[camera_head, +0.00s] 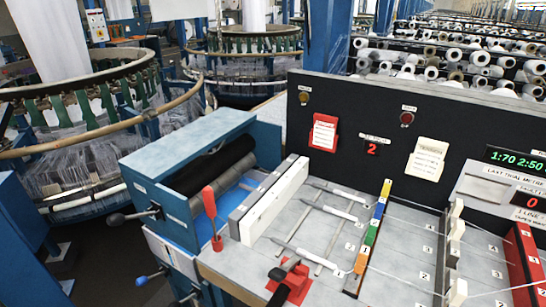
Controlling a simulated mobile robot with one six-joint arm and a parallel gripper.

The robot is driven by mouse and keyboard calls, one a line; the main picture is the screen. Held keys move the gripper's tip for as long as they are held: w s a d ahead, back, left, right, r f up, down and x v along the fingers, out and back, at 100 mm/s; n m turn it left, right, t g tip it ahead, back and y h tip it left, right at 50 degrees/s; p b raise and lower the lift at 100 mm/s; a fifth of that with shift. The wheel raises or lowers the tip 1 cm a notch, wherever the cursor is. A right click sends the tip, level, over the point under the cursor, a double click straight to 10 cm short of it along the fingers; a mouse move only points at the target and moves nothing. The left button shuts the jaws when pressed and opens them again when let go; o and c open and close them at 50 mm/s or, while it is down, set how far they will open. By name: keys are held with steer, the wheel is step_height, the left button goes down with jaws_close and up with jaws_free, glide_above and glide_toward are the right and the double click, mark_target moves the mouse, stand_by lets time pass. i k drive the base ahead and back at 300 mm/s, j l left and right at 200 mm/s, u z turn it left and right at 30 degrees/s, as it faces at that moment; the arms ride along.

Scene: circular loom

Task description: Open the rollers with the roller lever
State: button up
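The blue roller housing (205,140) stands left of centre, at the left end of the grey worktable. A black roller (212,168) and a grey roller (228,188) lie side by side in it. I cannot tell whether the rollers touch. A lever with a black knob (116,219) sticks out to the left from the housing's front side, about level. An upright red-handled lever (209,203) stands on the table edge just right of the housing. Which one is the roller lever is not labelled legibly. My gripper is not in view.
A lever with a blue knob (142,280) juts out lower down. A red block with a black handle (289,280) sits at the table's front. A white bar (270,202) and thin rods lie behind it. A black panel (385,130) backs the table. Dark floor shows at lower left.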

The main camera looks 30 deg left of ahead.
mark_target(114, 220)
steer(key=u, duration=2.35)
